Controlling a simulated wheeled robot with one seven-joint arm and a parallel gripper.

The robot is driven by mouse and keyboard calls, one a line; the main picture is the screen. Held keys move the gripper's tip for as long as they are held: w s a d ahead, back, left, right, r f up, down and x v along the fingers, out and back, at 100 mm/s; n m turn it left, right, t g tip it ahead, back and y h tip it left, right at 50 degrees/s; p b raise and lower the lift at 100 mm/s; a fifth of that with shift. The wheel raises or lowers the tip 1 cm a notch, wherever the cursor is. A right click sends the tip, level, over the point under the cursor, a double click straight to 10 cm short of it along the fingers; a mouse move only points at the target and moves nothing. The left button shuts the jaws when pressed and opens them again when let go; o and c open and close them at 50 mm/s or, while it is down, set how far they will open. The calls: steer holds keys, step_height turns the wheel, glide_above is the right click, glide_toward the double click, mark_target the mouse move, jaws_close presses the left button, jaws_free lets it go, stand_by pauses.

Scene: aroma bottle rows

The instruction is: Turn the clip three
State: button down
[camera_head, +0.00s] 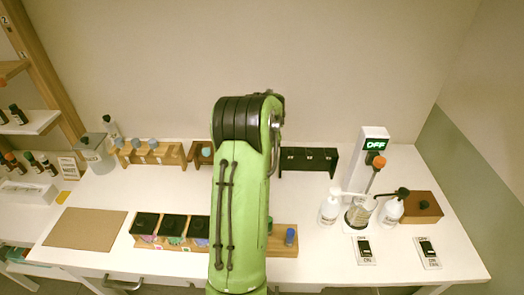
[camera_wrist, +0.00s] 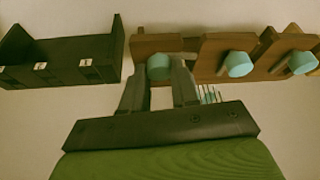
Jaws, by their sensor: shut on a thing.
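In the wrist view my gripper (camera_wrist: 158,82) has its two fingers on either side of a teal round knob (camera_wrist: 159,66) and is shut on it. The knob sits at the front of a dark wooden block (camera_wrist: 165,43). Two more teal knobs, a middle one (camera_wrist: 237,64) and an outer one (camera_wrist: 301,62), sit on similar wooden parts to the right. No number shows on them, so I cannot tell which is clip three. In the head view my green arm hides the gripper; one blue-grey knob (camera_head: 207,149) shows on a wooden block (camera_head: 195,151) left of the arm.
A black rack (camera_wrist: 62,62) stands beside the wooden block. A wooden stand (camera_head: 150,156) with several blue-grey knobs is at the back left. A tray with black-topped boxes (camera_head: 172,226) is at the front.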

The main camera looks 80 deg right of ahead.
steer(key=shift+n, duration=0.6)
steer(key=c, duration=0.9)
jaws_free()
steer(key=shift+o, duration=0.2)
steer(key=p+v, duration=0.1)
steer(key=v, duration=1.4)
steer(key=shift+s+r, duration=0.35)
steer(key=shift+r, duration=0.05)
steer(key=shift+w, duration=0.15)
